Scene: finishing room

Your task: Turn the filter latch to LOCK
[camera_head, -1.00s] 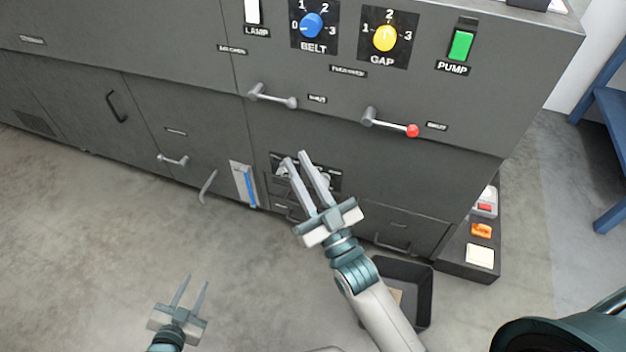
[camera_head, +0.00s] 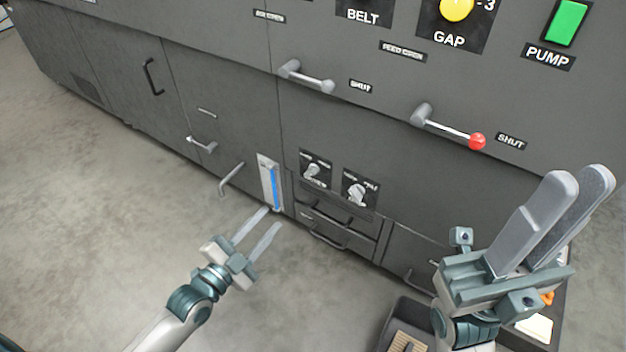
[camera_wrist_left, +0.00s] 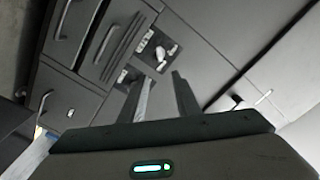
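Two small dark plates with grey turn levers sit low on the machine front, a left lever (camera_head: 312,172) and a right lever (camera_head: 357,190).
A blue-striped gauge (camera_head: 270,184) and a bent handle (camera_head: 230,178) are near my left gripper. Bar levers (camera_head: 305,77) and a red-knobbed lever (camera_head: 450,129) project above. Drawer handles (camera_head: 325,236) lie below the plates.

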